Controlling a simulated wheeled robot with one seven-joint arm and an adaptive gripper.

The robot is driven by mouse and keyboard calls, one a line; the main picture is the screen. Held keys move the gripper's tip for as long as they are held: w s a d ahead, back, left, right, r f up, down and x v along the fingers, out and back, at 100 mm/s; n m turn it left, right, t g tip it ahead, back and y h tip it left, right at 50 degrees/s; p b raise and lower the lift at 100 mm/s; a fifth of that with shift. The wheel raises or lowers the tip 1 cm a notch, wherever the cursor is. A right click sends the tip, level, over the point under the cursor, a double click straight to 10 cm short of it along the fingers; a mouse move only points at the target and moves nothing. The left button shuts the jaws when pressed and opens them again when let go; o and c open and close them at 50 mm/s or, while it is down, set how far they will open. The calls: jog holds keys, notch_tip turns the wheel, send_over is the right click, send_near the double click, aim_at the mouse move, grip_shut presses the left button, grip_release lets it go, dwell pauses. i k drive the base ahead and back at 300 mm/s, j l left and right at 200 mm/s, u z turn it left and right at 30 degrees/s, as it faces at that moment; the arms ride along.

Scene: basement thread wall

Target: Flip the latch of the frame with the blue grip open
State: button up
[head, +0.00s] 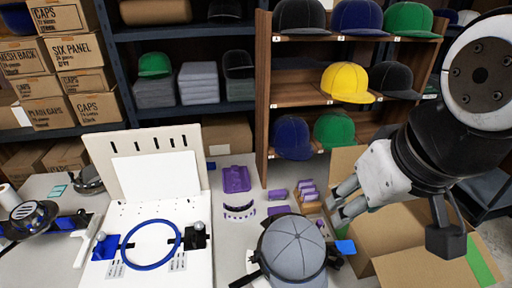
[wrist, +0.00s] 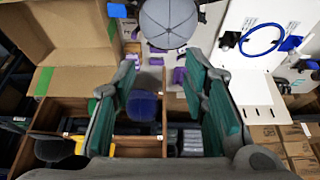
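On the white board (head: 120,225) lies a blue round hoop (head: 128,240), with a blue clamp (head: 104,247) at its left and a black clamp (head: 196,237) at its right. The hoop also shows in the wrist view (wrist: 244,43). A grey cap (head: 296,246) sits to the right on a dark holder with a blue piece (head: 345,247) at its right side. I cannot tell which is the frame's grip or see its latch position.
Purple pieces (head: 237,179) lie behind the hoop and cap. An open cardboard box (head: 425,262) stands at the right, under my arm. A wooden cap shelf (head: 262,95) rises behind. Another dark cap holder (head: 32,217) is at far left. The bench between board and cap is narrow.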

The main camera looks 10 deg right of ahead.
aim_at(333, 248)
jog(key=k+l+z, duration=0.2)
jog(key=z, duration=0.15)
jog(key=k+l+z, duration=0.1)
jog(key=l+z, duration=0.25)
jog(key=k+l+z, duration=0.15)
jog(key=z, duration=0.15)
